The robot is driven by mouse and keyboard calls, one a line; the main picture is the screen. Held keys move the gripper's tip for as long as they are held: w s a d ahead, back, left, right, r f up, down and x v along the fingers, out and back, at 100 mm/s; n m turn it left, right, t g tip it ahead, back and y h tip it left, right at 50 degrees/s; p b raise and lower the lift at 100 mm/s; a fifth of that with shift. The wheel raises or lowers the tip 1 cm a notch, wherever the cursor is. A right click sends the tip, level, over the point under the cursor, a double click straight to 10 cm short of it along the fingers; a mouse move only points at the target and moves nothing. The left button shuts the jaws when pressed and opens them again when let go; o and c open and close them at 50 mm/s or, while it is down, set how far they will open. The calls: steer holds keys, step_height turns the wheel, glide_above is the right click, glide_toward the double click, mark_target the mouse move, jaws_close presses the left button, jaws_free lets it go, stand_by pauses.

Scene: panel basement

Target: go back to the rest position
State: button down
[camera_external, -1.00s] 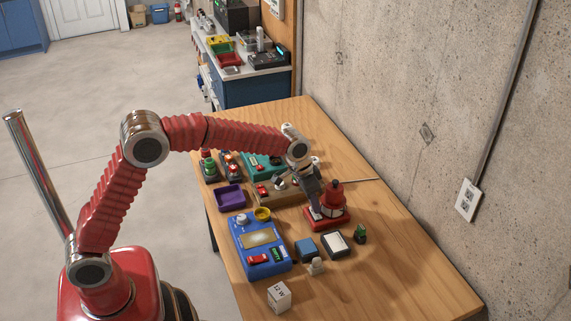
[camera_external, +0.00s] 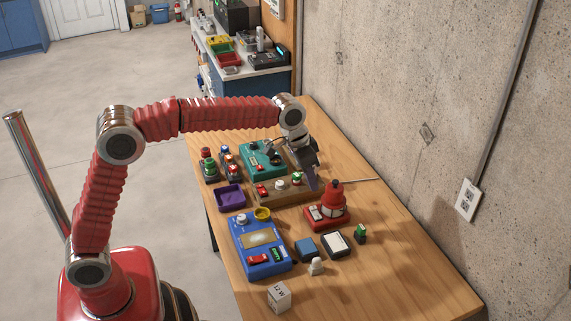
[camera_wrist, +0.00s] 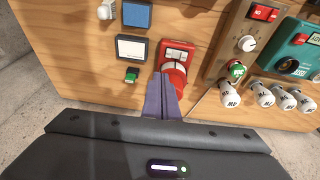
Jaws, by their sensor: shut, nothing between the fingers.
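My gripper (camera_external: 313,184) is shut and empty, pointing down above the table near the red device. In the wrist view its fingers (camera_wrist: 160,88) are together, overlapping the near part of the red device (camera_wrist: 177,55). The red device (camera_external: 327,213) stands upright on the table, with a round red top and a red base. My arm is bent above the wooden table (camera_external: 390,260), and its wrist is above the teal box.
Around the gripper stand a brown panel (camera_external: 270,195) with knobs, a teal box (camera_external: 258,158), a blue device (camera_external: 262,245), a purple tray (camera_external: 230,197) and small blocks. A concrete wall (camera_external: 440,110) rises behind the table. The right front table area is clear.

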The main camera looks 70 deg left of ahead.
stand_by(0.3)
steer(key=s+f, duration=0.4)
steer(key=s, duration=0.2)
steer(key=s+r+t, duration=0.2)
steer(key=s, duration=3)
steer(key=shift+d+r+y, duration=0.3)
steer(key=shift+d+r, duration=0.05)
